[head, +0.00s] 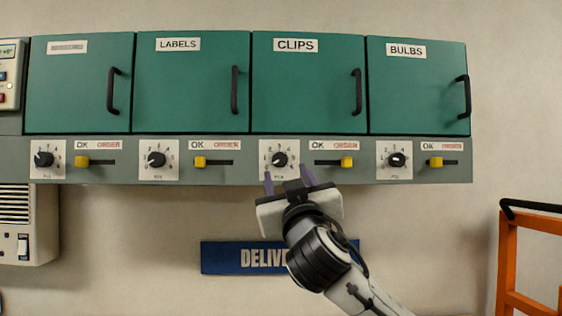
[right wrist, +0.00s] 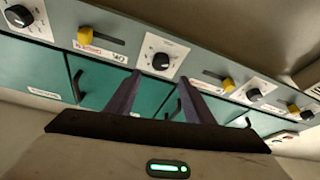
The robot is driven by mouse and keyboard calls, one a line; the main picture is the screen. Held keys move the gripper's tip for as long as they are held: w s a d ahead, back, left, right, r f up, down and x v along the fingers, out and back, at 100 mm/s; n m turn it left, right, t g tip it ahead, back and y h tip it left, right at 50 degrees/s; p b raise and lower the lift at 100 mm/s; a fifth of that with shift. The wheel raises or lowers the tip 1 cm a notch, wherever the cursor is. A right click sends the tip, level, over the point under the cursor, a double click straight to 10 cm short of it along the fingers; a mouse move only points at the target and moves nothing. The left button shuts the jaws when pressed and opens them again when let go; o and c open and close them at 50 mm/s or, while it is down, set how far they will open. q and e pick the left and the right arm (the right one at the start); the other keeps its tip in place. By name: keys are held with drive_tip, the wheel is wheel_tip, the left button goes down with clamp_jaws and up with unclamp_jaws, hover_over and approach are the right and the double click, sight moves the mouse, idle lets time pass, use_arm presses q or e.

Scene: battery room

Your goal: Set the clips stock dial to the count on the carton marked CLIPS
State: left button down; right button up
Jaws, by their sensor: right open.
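The clips stock dial (head: 279,159) is a black knob on a white numbered plate below the closed green CLIPS door (head: 305,85). Its exact setting is too small to read. My right gripper (head: 288,176) is open, just below and in front of this dial, its fingers pointing up at the panel. In the right wrist view the dial (right wrist: 161,61) shows just beyond the gap between the two open fingertips; the knob is not gripped. The carton marked CLIPS is not in view. My left gripper is not in view.
Similar dials sit left and right, including the BULBS dial (head: 397,160). A yellow slider (head: 346,162) beside the clips dial stands at the ORDER side. A blue sign (head: 225,257) is on the wall below. An orange frame (head: 508,265) stands at right.

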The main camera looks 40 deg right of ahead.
sight(280, 160)
drive_tip(key=p+x, duration=0.2)
drive_tip(key=x, duration=0.5)
drive_tip(key=shift+w+d+r+p, duration=0.1)
drive_tip(key=shift+w+p, duration=0.1)
drive_tip(key=shift+p, duration=0.1)
drive_tip(key=shift+w+d+r, duration=0.1)
drive_tip(key=shift+w+d, duration=0.15)
drive_tip(key=shift+w, duration=0.3)
